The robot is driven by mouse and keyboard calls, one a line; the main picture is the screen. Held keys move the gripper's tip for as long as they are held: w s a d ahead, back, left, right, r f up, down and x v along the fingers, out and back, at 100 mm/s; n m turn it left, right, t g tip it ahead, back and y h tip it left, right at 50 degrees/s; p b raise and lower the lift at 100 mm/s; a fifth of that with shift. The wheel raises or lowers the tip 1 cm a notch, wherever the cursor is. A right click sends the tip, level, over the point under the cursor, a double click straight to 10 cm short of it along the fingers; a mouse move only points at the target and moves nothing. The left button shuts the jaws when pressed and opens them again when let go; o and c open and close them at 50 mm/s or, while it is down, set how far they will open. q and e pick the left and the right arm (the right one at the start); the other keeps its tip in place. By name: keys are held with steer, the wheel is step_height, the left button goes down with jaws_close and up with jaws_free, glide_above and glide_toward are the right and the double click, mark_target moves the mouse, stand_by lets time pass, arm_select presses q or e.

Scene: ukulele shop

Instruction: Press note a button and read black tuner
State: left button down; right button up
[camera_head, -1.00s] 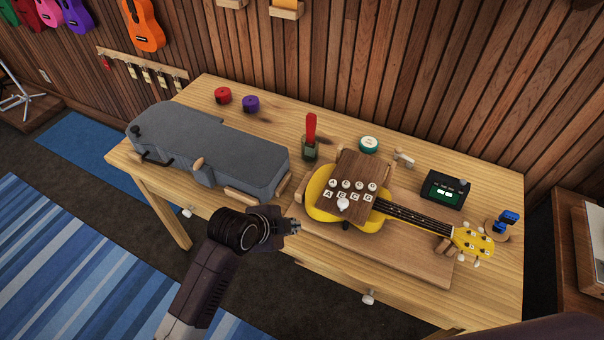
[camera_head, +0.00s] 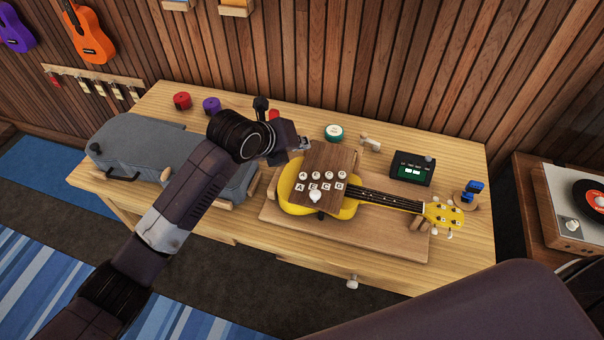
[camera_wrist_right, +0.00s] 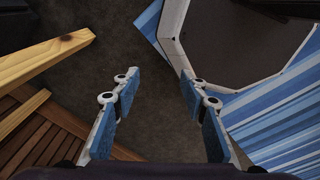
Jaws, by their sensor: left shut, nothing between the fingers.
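A brown wooden board (camera_head: 328,161) lies over the yellow ukulele (camera_head: 351,207). It carries a row of white round buttons with letter tiles A, E, C, G below. The note A button (camera_head: 303,176) is the leftmost, above the A tile (camera_head: 299,188). The black tuner (camera_head: 411,168) stands behind the ukulele neck with a small green lit display; its text is too small to read. My left gripper (camera_head: 304,144) is shut and empty, raised near the board's back left corner, apart from the buttons. In the right wrist view my right gripper (camera_wrist_right: 160,90) is open and empty, above the floor.
A grey instrument case (camera_head: 135,152) lies on the table's left, partly behind my left arm. A record player (camera_head: 575,205) stands at right.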

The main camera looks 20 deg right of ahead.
arm_select(q)
steer(key=shift+a, duration=0.1)
steer(key=b, duration=0.6)
glide_above(301, 177)
step_height(301, 177, down, 7)
steer(key=shift+f, duration=0.1)
steer(key=shift+w+f+b, duration=0.1)
steer(key=shift+f+b, duration=0.25)
steer(key=shift+f, duration=0.5)
stand_by(0.5)
steer(key=shift+f, duration=0.2)
steer(key=shift+f, duration=0.25)
